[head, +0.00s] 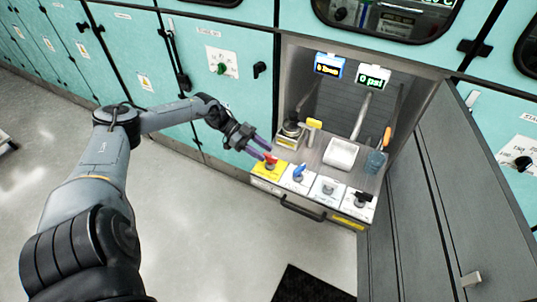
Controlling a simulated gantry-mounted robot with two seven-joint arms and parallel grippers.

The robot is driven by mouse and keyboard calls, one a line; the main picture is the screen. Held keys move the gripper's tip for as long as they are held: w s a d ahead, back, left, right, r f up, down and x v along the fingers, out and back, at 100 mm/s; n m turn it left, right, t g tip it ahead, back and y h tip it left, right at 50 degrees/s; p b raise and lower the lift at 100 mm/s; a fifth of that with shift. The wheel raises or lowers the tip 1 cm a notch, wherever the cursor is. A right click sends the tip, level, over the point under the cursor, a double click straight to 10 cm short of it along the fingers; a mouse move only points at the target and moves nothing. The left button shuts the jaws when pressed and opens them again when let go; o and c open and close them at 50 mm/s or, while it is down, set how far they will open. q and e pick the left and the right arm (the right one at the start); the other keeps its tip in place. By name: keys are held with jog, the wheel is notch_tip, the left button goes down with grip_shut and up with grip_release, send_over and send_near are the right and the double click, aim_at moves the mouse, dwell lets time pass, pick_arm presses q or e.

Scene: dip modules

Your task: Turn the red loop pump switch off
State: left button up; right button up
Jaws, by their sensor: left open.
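The red switch (270,159) stands on a yellow panel (265,174) at the left end of a row of switches on the front of an open cabinet bay. My left gripper (262,150) has purple fingers and reaches in from the left. Its fingertips are at the red switch, close to its upper left side. The fingers are open, and I cannot tell whether they touch the switch. The exact angle of the switch handle is too small to read. My right gripper is not in view.
A blue switch (299,172), a grey switch (328,187) and a black switch (361,199) sit to the right. A handle bar (303,209) runs below them. Two displays (328,65) hang above. An open grey door (440,200) blocks the right side.

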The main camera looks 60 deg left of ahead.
pick_arm(q)
jog(key=v, duration=0.7)
dwell(0.4)
